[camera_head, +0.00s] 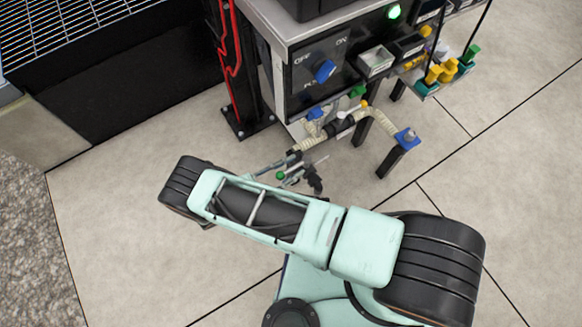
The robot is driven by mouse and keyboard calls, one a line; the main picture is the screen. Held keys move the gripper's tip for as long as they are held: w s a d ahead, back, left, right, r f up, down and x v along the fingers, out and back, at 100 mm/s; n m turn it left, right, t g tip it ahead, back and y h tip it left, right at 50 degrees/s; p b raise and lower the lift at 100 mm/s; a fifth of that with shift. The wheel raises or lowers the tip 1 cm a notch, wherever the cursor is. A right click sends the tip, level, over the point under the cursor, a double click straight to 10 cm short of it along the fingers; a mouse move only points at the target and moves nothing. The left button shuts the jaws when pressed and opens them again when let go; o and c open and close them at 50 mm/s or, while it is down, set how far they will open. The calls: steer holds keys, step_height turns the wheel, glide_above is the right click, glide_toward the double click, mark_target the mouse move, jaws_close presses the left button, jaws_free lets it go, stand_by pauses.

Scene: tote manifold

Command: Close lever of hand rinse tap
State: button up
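Low piping (308,142) runs out from the front of the floor-standing unit. A small grey branch with a green knob (281,175) and a dark, nozzle-like end (315,184) sits just beyond my arm. It may be the hand rinse tap, but it is too small to be sure. Which part is its lever, and how the lever is set, I cannot tell. My mint-green arm crosses the lower middle of the view, its black end joint at the left.
The unit's panel (300,78) has a blue switch (324,70) and a lit green lamp (394,12). A pipe support with a blue top (406,137) stands at right. A black post (237,80) carries red cable. A grated black bin (110,75) stands upper left. Floor at left is clear.

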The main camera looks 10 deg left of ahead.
steer(key=shift+s+a, duration=0.1)
steer(key=v, duration=1.1)
steer(key=shift+s+a, duration=0.25)
stand_by(0.4)
